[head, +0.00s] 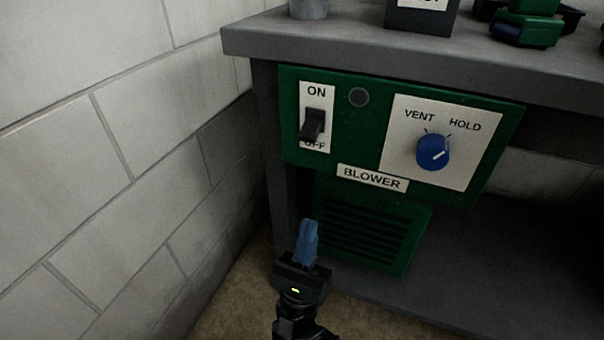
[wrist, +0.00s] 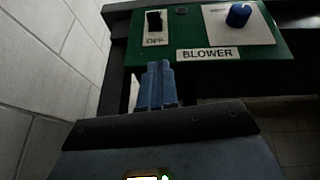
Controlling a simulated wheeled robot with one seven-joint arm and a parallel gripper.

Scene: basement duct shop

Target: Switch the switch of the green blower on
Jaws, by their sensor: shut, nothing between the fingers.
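The green blower panel (head: 365,118) is fixed under the front of a grey bench, with a BLOWER label (head: 372,178). Its black switch (head: 312,125) sits on a white plate marked ON above and OFF below. The lever tilts down toward OFF and partly covers that word. The switch also shows at the top of the wrist view (wrist: 154,21). My gripper (head: 309,226) has blue fingers, shut and empty. It is below the switch, apart from the panel, and its fingers (wrist: 158,70) point up toward the panel in the wrist view.
A blue knob (head: 433,152) marked VENT and HOLD is right of the switch, and a dark round lamp (head: 358,97) sits between them. A block wall (head: 120,130) stands close on the left. The grey bench top (head: 330,38) overhangs above. A green vent grille (head: 370,235) is below.

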